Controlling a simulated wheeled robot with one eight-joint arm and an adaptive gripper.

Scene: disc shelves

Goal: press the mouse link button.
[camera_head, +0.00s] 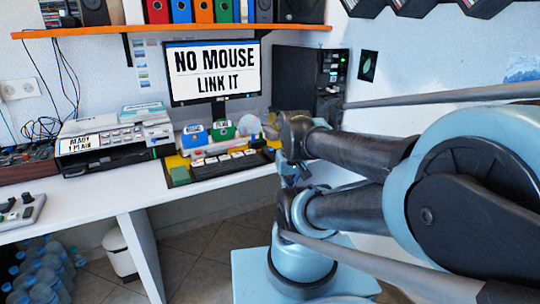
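The monitor (214,72) at the back of the desk reads "NO MOUSE LINK IT". In front of it stand a blue labelled box (194,135) and a green labelled box (222,129), with a row of small pale keys (225,158) before them. The labels are too small to read for sure, and I cannot pick out the mouse link button. My arm comes in from the right. I cannot make out the fingertips.
A dark computer tower (308,78) stands at the right. A wooden shelf (100,31) with binders hangs above. Bottles and a bin (122,255) are below.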

